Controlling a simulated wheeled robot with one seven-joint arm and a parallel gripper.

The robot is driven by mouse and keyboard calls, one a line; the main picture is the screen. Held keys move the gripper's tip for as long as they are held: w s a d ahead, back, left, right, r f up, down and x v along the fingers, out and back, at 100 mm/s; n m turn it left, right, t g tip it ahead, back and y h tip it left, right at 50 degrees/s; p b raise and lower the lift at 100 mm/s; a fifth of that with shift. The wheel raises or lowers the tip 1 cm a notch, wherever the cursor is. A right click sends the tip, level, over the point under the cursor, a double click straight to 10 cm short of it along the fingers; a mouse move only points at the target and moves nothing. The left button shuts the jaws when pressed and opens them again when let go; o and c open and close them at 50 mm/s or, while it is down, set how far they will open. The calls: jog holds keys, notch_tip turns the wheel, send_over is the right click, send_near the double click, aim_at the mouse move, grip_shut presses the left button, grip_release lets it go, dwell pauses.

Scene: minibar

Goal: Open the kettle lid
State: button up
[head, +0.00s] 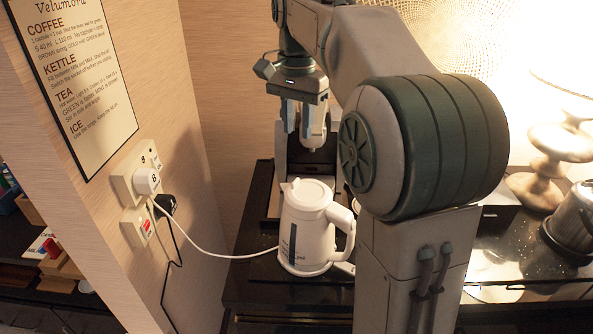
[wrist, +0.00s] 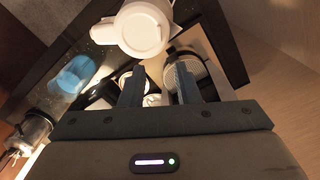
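The white kettle (head: 307,232) stands upright on the dark counter, with its lid (head: 309,194) shut, its spout to the left and its handle (head: 341,226) to the right. In the wrist view the kettle lid (wrist: 141,29) shows from above near the top edge, beyond the fingertips. My gripper (head: 304,133) is above and behind the kettle, apart from it. In the wrist view my gripper (wrist: 155,82) has its two fingers spread with nothing held between them.
A coffee machine (head: 280,160) stands behind the kettle, below my gripper. A white cord runs from the kettle's area to a wall plug (head: 146,180). A metal ice bucket (head: 575,220) and a lamp (head: 548,160) stand at the right. A sign (head: 75,70) hangs on the left wall.

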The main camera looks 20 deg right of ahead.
aim_at(298, 178)
notch_tip(298, 178, down, 12)
jog(key=shift+f, duration=0.2)
grip_shut()
